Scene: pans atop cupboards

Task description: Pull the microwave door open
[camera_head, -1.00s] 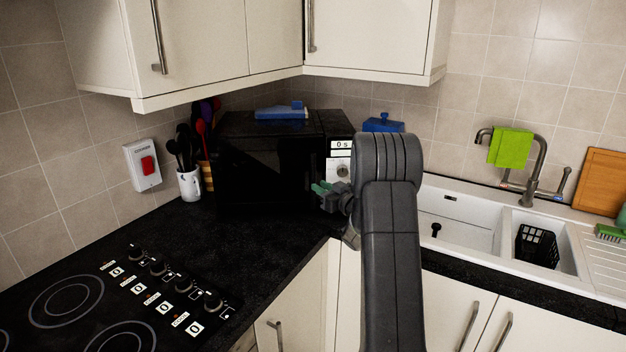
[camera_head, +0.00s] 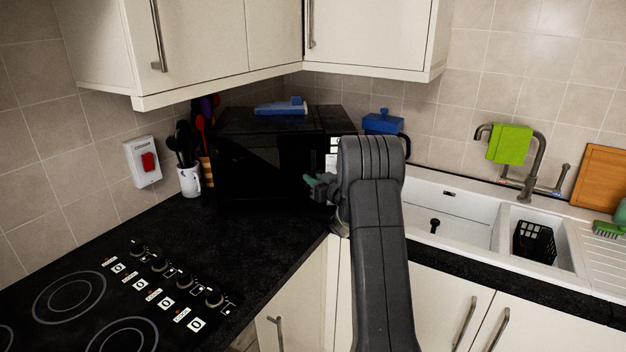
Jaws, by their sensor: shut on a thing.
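The black microwave (camera_head: 255,165) stands in the corner of the dark worktop. Its dark glossy door faces me, and its pale control panel (camera_head: 332,160) is mostly hidden behind my arm. My gripper (camera_head: 314,185), with greenish fingertips, is at the right part of the door front and is shut on the microwave door's handle side. The handle itself is too dark and too covered to make out. I cannot tell whether the door stands slightly ajar.
A blue item (camera_head: 281,107) lies on top of the microwave. A white mug of utensils (camera_head: 189,180) stands close to its left. The hob (camera_head: 110,300) is at the lower left, with clear worktop (camera_head: 235,240) before the microwave. The sink (camera_head: 455,215) is at the right, and cupboards hang above.

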